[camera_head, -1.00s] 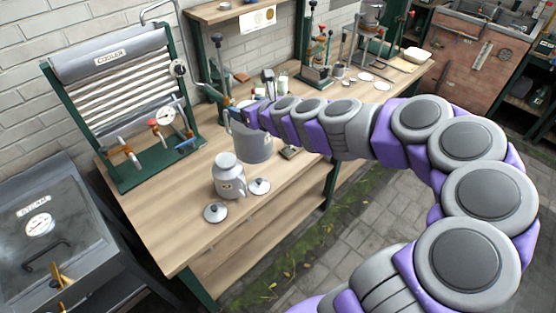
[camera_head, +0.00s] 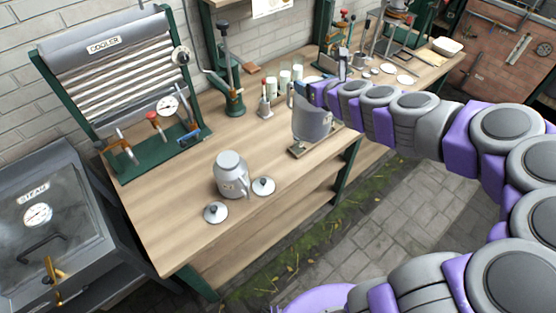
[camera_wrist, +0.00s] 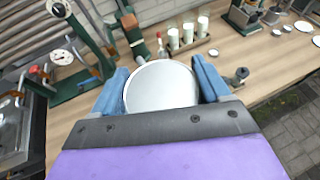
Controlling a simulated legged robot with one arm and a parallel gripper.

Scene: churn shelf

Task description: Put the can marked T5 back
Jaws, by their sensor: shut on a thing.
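My gripper (camera_wrist: 163,82) is shut on a grey metal can (camera_head: 312,124), its blue fingers on either side of the can's round pale top in the wrist view. The held can is upright above the workbench, over or just behind a small flat stand (camera_head: 298,151). I cannot tell whether it touches the stand. No T5 mark is readable on it. A second grey can (camera_head: 230,172), with a handle and a small unreadable label, stands on the bench to the left. Two round lids with dark knobs, one in front (camera_head: 216,212) and one beside it (camera_head: 264,186), lie near that can.
A cooler rack (camera_head: 115,80) with gauge and taps stands at the bench's back left. A green hand press (camera_head: 231,85) and a rack of white-filled glasses (camera_head: 284,78) are behind the held can. A steam cabinet (camera_head: 40,225) is at left. The bench's front left (camera_head: 180,240) is clear.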

